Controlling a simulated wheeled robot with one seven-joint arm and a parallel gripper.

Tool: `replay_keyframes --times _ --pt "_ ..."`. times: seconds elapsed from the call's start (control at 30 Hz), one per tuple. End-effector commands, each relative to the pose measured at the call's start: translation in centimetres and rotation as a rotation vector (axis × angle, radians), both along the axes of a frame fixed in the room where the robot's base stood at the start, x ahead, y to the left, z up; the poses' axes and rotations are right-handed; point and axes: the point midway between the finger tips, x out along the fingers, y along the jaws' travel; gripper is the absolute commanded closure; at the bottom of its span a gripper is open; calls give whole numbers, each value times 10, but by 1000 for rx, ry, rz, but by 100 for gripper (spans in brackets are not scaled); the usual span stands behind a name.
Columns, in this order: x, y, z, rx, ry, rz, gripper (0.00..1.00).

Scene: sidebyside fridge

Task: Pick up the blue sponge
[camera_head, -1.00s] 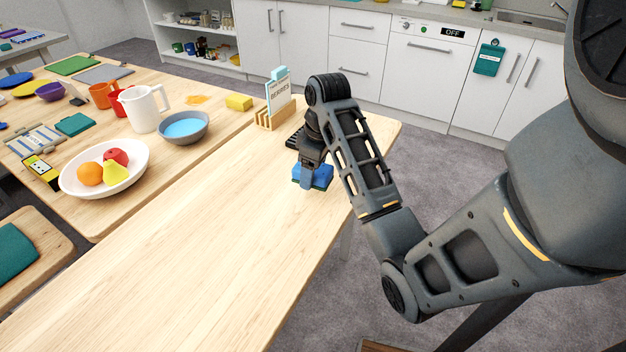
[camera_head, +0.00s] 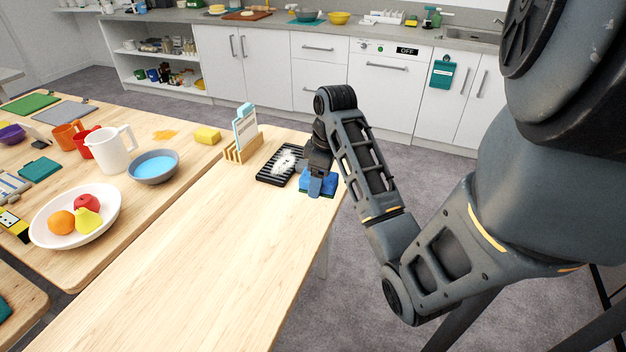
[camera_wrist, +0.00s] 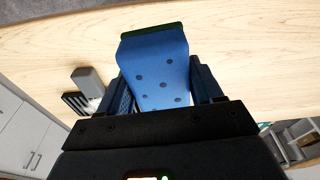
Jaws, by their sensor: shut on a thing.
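The blue sponge (camera_head: 318,182) is in my gripper (camera_head: 318,172) near the right edge of the near wooden table (camera_head: 215,255). In the wrist view the sponge (camera_wrist: 155,68) fills the space between the two dark fingers of my gripper (camera_wrist: 158,90). It is blue with dark round spots and a dark green layer at its far end. The fingers are shut on its sides. I cannot tell for sure whether its underside is clear of the table top.
A black ridged tray (camera_head: 276,168) with a whitish patch lies just left of the gripper. A wooden rack (camera_head: 241,150) with cards stands beyond it. A yellow sponge (camera_head: 207,135), grey bowl (camera_head: 154,167) and fruit bowl (camera_head: 75,215) are farther left. The near table's front is clear.

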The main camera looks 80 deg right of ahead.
Motion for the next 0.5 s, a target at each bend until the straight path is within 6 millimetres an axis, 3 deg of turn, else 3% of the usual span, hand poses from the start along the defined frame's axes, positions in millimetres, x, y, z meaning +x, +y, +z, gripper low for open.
replay_keyframes --times 0.2,0.5 --pt "-6 -12 13 -18 -11 -1 63" --pt "-18 -12 16 -9 -5 -1 63"
